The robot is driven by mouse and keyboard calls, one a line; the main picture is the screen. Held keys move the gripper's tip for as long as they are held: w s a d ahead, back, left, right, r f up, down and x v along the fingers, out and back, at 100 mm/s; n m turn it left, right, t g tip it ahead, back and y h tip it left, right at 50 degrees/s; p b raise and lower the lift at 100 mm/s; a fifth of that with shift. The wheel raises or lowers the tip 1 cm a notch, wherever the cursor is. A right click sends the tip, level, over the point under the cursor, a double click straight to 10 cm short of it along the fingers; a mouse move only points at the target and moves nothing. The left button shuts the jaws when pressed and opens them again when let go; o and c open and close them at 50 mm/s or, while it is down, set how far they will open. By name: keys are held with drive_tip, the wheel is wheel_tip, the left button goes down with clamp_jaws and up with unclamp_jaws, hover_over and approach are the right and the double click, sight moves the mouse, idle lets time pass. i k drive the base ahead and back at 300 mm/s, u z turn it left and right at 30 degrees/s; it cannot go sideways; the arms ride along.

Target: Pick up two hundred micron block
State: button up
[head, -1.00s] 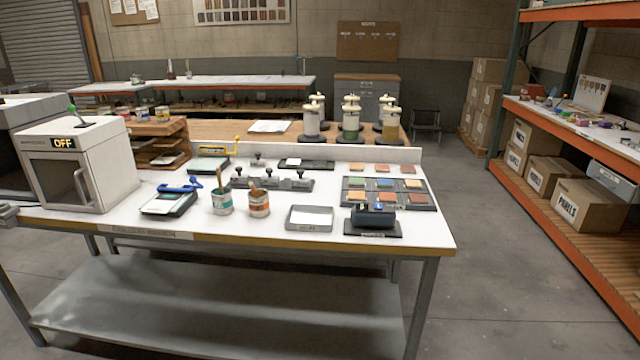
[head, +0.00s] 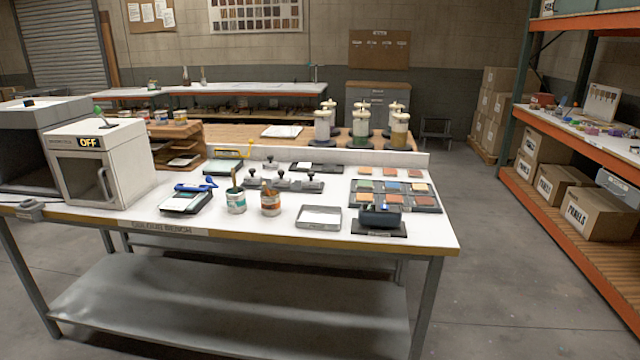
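Several small dark blocks with upright knobs stand in a row on a dark tray (head: 312,186) in the middle of the white-topped bench (head: 340,240). One similar knobbed block (head: 271,164) stands just behind the row. Their markings are too small to read, so I cannot tell which is the two hundred micron block. My gripper is not in view.
In front of the row stand two paint cans (head: 236,202) (head: 270,203), a shallow grey tray (head: 319,217) and a dark roller-like object (head: 380,215). Colour panels (head: 391,187) lie right. A white oven (head: 100,165) marked OFF stands left. Open floor (head: 500,270) lies right of the bench.

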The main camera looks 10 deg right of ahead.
sight(310, 183)
drive_tip(key=u, duration=0.1)
drive_tip(key=i, duration=0.95)
drive_tip(key=z, duration=0.1)
